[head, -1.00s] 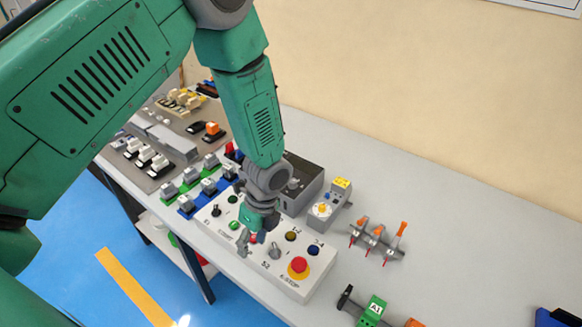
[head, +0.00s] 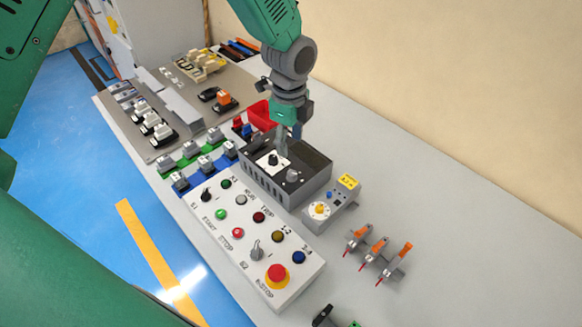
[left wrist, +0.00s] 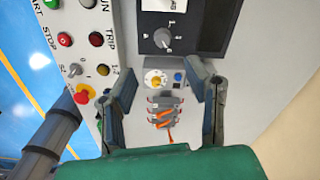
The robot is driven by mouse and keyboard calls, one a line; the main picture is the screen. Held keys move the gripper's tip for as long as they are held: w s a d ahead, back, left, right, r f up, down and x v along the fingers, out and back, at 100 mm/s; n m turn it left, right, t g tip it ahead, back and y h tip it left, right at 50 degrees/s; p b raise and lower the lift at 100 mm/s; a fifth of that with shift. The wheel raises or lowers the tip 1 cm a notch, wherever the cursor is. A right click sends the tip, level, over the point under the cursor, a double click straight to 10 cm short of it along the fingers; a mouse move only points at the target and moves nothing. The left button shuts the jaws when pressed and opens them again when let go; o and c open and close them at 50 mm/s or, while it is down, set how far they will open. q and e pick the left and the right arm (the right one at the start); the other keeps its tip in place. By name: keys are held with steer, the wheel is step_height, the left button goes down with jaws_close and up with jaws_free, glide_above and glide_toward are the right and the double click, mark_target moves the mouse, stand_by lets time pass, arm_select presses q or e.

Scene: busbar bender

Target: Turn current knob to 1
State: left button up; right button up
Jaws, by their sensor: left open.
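A dark grey box (head: 314,189) on the table has a black top panel with a grey knob (head: 292,175) and a second knob on a white plate (head: 272,160). In the left wrist view the grey knob (left wrist: 163,38) has numbers around it, partly readable. Beside the box is a small grey device (head: 341,207) with a yellow-and-white dial (head: 320,209) and a blue button. I cannot read which one is labelled current. My left gripper (head: 290,136) is open and empty, pointing down above the dark box's far side. My right gripper is not in view.
A white control panel (head: 230,255) with buttons, selector knobs and a red emergency stop (head: 277,275) lies in front of the box. Orange-handled parts (head: 378,250) stand to the right. A red bin (head: 261,115) is behind. The table's right side is largely clear.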

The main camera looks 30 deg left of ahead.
mark_target(294, 173)
arm_select(q)
steer(key=f, duration=0.6)
steer(key=d+f+p, duration=0.1)
steer(key=f, duration=0.3)
steer(key=shift+w+f, duration=0.1)
steer(key=shift+w, duration=0.15)
steer(key=shift+a+f, duration=0.4)
steer(key=shift+f, duration=0.35)
steer(key=shift+d+r, duration=0.1)
steer(key=shift+d, duration=0.25)
jaws_close()
